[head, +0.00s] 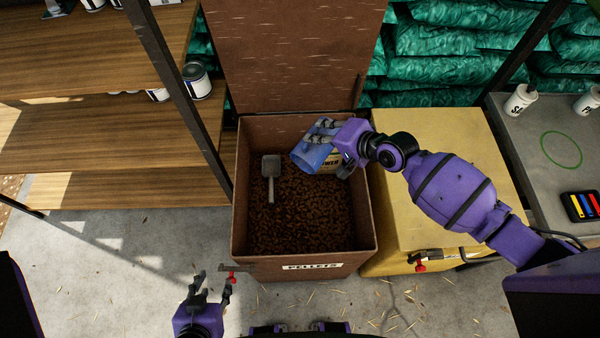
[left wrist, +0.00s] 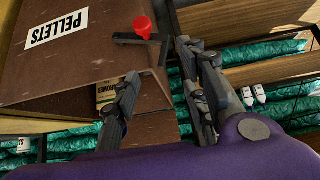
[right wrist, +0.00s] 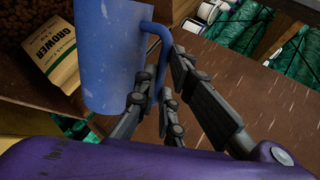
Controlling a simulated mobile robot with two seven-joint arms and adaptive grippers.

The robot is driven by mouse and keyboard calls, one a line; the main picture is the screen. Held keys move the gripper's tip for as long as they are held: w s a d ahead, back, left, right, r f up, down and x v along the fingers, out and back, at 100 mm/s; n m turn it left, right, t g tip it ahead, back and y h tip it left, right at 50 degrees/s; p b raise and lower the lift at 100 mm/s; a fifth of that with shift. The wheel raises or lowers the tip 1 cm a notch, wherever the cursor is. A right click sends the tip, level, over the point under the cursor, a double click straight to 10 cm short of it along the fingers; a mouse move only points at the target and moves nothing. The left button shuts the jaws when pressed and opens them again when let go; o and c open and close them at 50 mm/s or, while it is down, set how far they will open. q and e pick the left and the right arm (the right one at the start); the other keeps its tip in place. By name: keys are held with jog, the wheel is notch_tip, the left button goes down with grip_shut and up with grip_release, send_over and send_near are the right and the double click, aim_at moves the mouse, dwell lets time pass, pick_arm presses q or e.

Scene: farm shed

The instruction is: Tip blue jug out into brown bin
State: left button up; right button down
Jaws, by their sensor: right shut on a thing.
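The blue jug (head: 312,155) is tilted over the open brown bin (head: 240,200), its mouth toward the lower left; I cannot see any contents or anything falling from it. My right gripper (head: 326,128) is shut on the jug's handle. The right wrist view shows the blue jug (right wrist: 112,55) and the fingers (right wrist: 160,75) around its handle. The bin bears a PELLETS label and holds brown pellets (head: 290,220). My left gripper (head: 212,287) is open and empty, low in front of the bin's left corner. It also shows in the left wrist view (left wrist: 157,75).
A metal scoop (head: 271,170) and a GROWER bag (head: 335,160) lie in the bin. The bin's lid (head: 295,50) stands open behind. A yellow bin (head: 430,130) stands to the right, wooden shelves (head: 120,150) to the left. A red-knobbed latch (head: 232,278) sticks out near my left gripper.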

aim_at(328, 133)
jog(key=w+d+b, duration=0.1)
jog(key=b, duration=0.2)
jog(key=w+d+f+m+g+y+b, duration=0.1)
jog(key=b, duration=0.2)
jog(key=w+d+f+m+b, duration=0.1)
jog(key=b, duration=0.2)
jog(key=shift+w+f+g+y+b, duration=0.25)
jog(key=shift+w+g+y+b, duration=0.05)
jog(key=shift+b, duration=0.1)
pick_arm(q)
jog(key=s+f+g+b, duration=0.1)
jog(key=s+f+b, duration=0.1)
jog(key=f+b, duration=0.6)
jog(key=s+f+g+b, duration=0.1)
jog(key=s+f+b, duration=0.2)
jog(key=f+b, duration=0.6)
notch_tip(328, 133, down, 9)
jog(key=shift+a+f+b, duration=0.2)
jog(key=shift+b, duration=0.1)
pick_arm(e)
jog(key=w+d+f+m+g+y, duration=0.4)
jog(key=w+d+f+m+y, duration=0.1)
jog(key=w+d+m+y, duration=0.3)
jog(key=w+d+m, duration=0.1)
jog(key=w+m, duration=0.1)
jog(key=w, duration=0.1)
jog(key=shift+w+f+g+y, duration=0.2)
jog(key=shift+f+g+y, duration=0.1)
